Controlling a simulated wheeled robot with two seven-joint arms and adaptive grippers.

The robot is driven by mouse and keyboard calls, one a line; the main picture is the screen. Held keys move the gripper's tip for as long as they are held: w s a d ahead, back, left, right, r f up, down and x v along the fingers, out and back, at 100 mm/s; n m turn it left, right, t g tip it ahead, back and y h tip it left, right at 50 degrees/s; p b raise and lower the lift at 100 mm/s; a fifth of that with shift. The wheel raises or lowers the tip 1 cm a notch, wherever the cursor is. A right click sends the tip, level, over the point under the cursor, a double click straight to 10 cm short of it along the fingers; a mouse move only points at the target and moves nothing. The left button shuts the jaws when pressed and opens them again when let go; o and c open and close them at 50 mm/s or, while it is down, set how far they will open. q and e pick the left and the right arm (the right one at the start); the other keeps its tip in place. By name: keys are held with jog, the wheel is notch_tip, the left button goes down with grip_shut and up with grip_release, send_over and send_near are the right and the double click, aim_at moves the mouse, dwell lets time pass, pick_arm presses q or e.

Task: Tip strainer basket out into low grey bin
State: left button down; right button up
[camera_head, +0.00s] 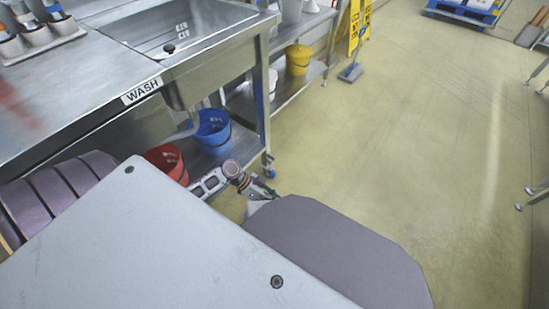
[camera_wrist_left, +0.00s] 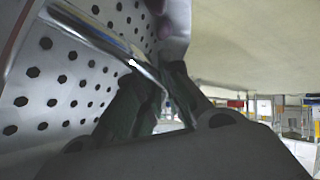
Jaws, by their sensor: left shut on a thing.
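The strainer basket (camera_wrist_left: 55,88) fills the left of the left wrist view as a shiny metal wall with rows of dark holes. A bright metal bar or rim (camera_wrist_left: 105,45) runs along it. My left gripper (camera_wrist_left: 160,98) has its dark fingers shut on this bar, close against the perforated wall. The basket's inside and any contents are hidden. In the head view, large flat grey parts cover the foreground, and I cannot make out the basket there. No low grey bin can be picked out in either view.
A steel sink counter (camera_head: 85,75) marked WASH stands at the left. Under it are a blue bucket (camera_head: 213,130) and a red bucket (camera_head: 166,160). A yellow bucket (camera_head: 297,60) sits on a shelf near a yellow floor sign (camera_head: 357,25). The floor (camera_head: 420,130) at right is clear.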

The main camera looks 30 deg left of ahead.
pick_arm(q)
jog(key=shift+w+a+f+n+g+h+b, duration=0.35)
jog(key=shift+w+f+b, duration=0.15)
jog(key=shift+b, duration=0.2)
jog(key=shift+w+a+f+n+g+h+b, duration=0.25)
jog(key=shift+w+a+f+g+h+b, duration=0.1)
jog(key=shift+w+b, duration=0.3)
jog(key=w+a+f+n+g+h+b, duration=0.2)
jog(key=w+a+f+n+h+b, duration=0.1)
jog(key=w+f, duration=0.1)
jog(key=shift+w+g+h, duration=0.2)
jog(key=shift+g+h, duration=0.2)
pick_arm(e)
jog(key=shift+t+y, duration=0.4)
jog(key=shift+y, duration=0.1)
jog(key=shift+w+a+f, duration=0.15)
jog(key=shift+f, duration=0.65)
jog(key=shift+w+a+f, duration=0.15)
jog(key=shift+a+f, duration=0.05)
jog(key=shift+f, duration=0.65)
jog(key=shift+w+a+f, duration=0.15)
jog(key=shift+f, duration=0.65)
pick_arm(q)
jog(key=shift+w+a+f, duration=0.1)
jog(key=shift+w+a, duration=0.05)
jog(key=shift+a, duration=0.05)
